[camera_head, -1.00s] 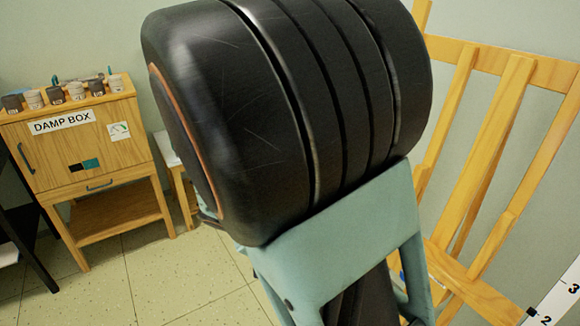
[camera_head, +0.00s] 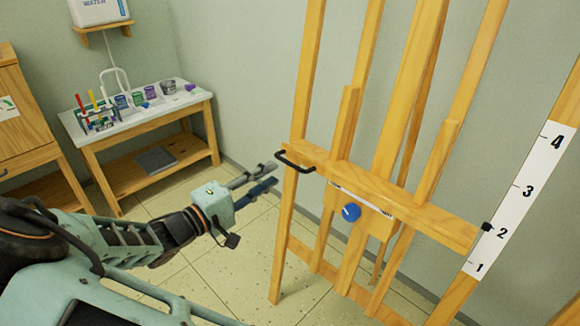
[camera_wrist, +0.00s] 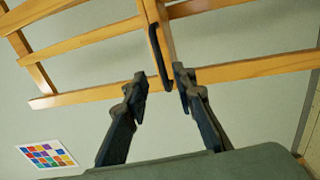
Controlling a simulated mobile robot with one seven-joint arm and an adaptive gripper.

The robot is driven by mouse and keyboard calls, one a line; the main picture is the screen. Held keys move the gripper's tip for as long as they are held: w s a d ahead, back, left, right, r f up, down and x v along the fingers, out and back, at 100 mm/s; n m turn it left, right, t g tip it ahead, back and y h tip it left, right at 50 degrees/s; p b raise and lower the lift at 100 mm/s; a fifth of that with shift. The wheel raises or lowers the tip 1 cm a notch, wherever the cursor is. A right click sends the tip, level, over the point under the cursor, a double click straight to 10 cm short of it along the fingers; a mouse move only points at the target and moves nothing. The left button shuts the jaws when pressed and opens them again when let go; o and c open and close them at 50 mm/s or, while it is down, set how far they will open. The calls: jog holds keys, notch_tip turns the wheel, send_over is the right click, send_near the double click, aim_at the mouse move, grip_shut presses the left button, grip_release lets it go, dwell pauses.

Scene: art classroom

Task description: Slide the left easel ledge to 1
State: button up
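The wooden easel (camera_head: 417,50) stands against the wall on the right in the head view. Its ledge (camera_head: 420,212) is a horizontal bar with a black handle (camera_head: 294,162) at its left end and a blue knob (camera_head: 351,212) below its middle. A black pointer at the ledge's right end sits by the 2 on the white scale (camera_head: 520,192). My gripper (camera_head: 271,174) is open and empty, just left of the handle and apart from it. In the wrist view, the handle (camera_wrist: 160,57) lies ahead, between the lines of the two open fingers (camera_wrist: 157,80).
A wooden cabinet (camera_head: 20,120) is at the left edge. The tiled floor (camera_head: 235,265) before the easel is clear.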

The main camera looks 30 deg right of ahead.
aim_at(289, 162)
jog(key=b+x, duration=0.1)
jog(key=x, duration=0.6)
jog(key=shift+w+d+f, duration=0.1)
jog(key=shift+w+d, duration=0.05)
jog(key=shift+d, duration=0.15)
jog(key=shift+c, duration=0.5)
grip_shut()
